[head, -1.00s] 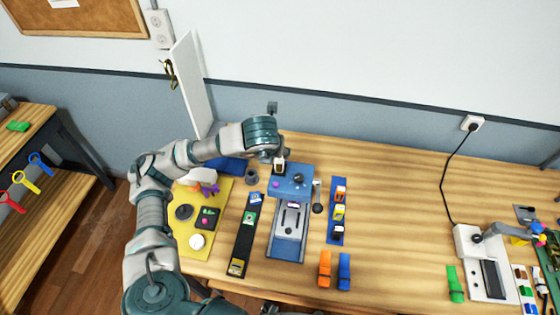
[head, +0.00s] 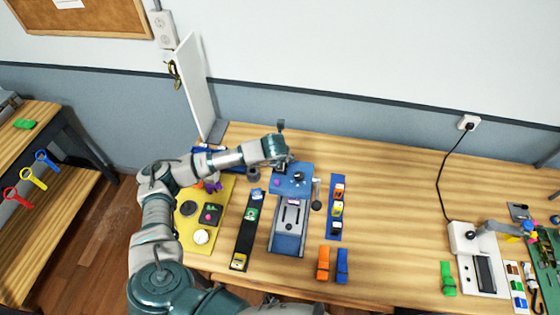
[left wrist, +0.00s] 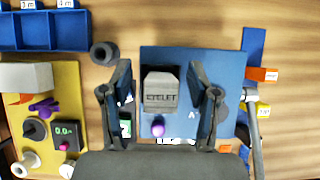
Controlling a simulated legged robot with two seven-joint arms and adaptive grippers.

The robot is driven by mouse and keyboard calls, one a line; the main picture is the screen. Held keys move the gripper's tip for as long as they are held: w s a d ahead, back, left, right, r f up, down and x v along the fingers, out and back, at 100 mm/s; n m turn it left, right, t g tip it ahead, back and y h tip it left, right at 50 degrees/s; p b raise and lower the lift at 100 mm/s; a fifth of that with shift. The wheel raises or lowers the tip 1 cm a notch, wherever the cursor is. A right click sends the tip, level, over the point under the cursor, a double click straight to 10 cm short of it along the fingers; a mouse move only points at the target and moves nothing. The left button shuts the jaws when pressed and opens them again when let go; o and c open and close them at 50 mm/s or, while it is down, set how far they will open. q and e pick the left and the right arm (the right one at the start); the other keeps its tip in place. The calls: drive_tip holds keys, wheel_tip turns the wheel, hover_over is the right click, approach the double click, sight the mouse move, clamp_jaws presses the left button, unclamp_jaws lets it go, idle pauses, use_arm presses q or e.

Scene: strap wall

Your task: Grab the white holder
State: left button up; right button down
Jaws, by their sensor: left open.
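My left gripper (left wrist: 160,85) is open over the blue press (head: 300,178), its two dark fingers apart. Between them in the left wrist view is a grey block marked EYELET (left wrist: 160,92) with a dark lower face. I see gaps on both sides, so the fingers do not grip it. In the head view my wrist mostly hides the fingers and this block. No plainly white holder shows by itself; I cannot tell if this block is it. A purple knob (left wrist: 158,129) is just below the block. My right gripper is not in view.
A yellow mat (head: 189,242) with a white round piece (head: 201,236) lies left of the press. A black strip (head: 246,232), a blue strip (head: 335,225) and orange (head: 323,263) and blue (head: 342,265) clips lie near.

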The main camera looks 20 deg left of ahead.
use_arm(q)
drive_tip(key=shift+w+f, duration=0.25)
drive_tip(key=shift+f, duration=0.25)
drive_tip(key=shift+c, duration=0.2)
clamp_jaws()
drive_tip(key=shift+r, duration=0.1)
